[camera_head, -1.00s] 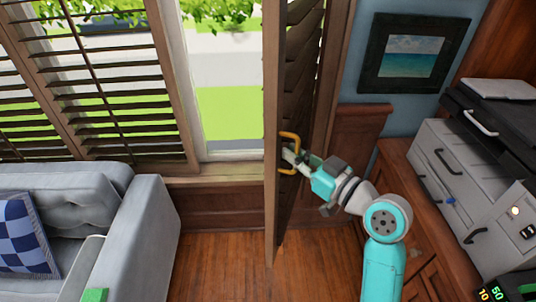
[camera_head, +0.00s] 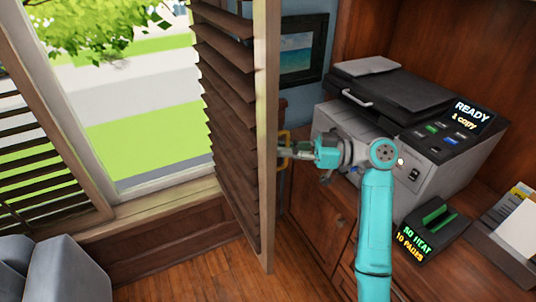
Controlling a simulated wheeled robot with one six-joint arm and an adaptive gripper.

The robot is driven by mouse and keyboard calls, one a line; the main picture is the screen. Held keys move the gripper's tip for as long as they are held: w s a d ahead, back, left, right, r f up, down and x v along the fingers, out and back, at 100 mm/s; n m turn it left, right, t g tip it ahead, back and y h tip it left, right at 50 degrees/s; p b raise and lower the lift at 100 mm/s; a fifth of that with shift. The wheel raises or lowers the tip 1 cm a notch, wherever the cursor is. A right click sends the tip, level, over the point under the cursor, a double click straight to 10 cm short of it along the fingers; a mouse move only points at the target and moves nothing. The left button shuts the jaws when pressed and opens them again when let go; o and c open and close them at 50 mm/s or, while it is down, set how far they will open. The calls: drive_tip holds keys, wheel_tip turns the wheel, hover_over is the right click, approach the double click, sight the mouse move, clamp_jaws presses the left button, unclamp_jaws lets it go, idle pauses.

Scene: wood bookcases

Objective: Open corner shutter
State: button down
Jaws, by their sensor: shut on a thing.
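The corner shutter (camera_head: 225,120) is a tall brown wooden louvred panel. It stands swung out from the window into the room, with bare glass and greenery to its left. A yellow handle (camera_head: 284,150) sits at its right edge, partly hidden by the panel frame and my gripper. My gripper (camera_head: 290,151), at the end of my teal arm, is shut on the handle from the right side. The fingertips are small and partly hidden.
A stapler-like device (camera_head: 432,228) and a paper tray (camera_head: 510,235) are nearer. A grey sofa (camera_head: 50,272) is lower left. Wooden floor (camera_head: 190,275) is clear below the shutter.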

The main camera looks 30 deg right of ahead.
drive_tip(key=shift+d+f, duration=0.15)
drive_tip(key=shift+d, duration=0.75)
drive_tip(key=c, duration=1.2)
unclamp_jaws()
drive_tip(key=shift+s, duration=0.1)
drive_tip(key=v, duration=1.2)
drive_tip(key=shift+s, duration=0.1)
